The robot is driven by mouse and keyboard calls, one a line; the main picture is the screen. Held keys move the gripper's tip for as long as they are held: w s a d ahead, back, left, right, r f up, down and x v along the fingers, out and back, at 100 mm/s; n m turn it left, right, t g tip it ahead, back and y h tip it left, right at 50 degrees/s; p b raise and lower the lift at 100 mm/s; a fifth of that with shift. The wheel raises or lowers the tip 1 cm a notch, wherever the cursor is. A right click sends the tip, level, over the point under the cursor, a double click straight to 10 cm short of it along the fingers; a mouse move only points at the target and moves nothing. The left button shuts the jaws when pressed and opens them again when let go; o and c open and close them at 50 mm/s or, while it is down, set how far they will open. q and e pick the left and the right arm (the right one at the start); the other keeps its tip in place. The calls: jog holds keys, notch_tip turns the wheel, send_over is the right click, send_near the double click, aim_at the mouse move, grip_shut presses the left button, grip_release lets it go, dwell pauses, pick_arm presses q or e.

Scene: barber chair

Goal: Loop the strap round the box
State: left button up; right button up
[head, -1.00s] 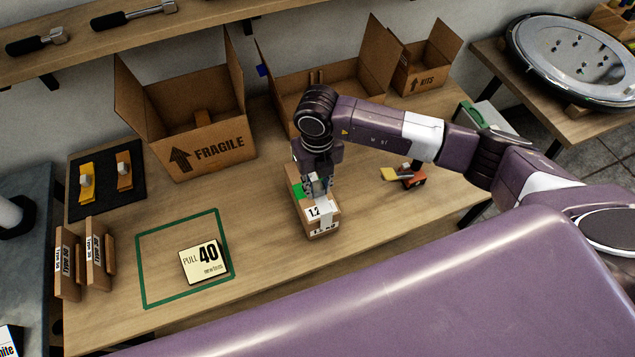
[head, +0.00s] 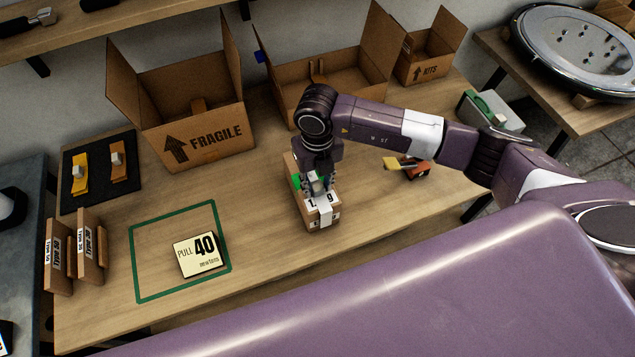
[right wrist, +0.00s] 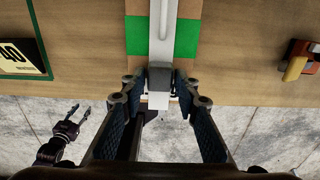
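The small brown box (head: 304,217) with a green band and a white label stands on the bench, right of the green outline. A pale strap (head: 326,211) lies over its top and down its front. The right wrist view shows the strap (right wrist: 163,30) running along the box top between green patches (right wrist: 186,38). My left gripper (right wrist: 75,113) is open and empty, low in the right wrist view. The box's underside is hidden.
A card reading PULL 40 (head: 200,254) lies inside the green outline (head: 137,270). Behind stand open cartons, one marked FRAGILE (head: 208,140). A small orange and yellow item (head: 413,169) lies right of the box. The bench between outline and box is clear.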

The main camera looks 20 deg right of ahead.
jog(key=shift+o, duration=1.3)
jog(key=shift+r, duration=0.1)
notch_tip(320, 180, up, 12)
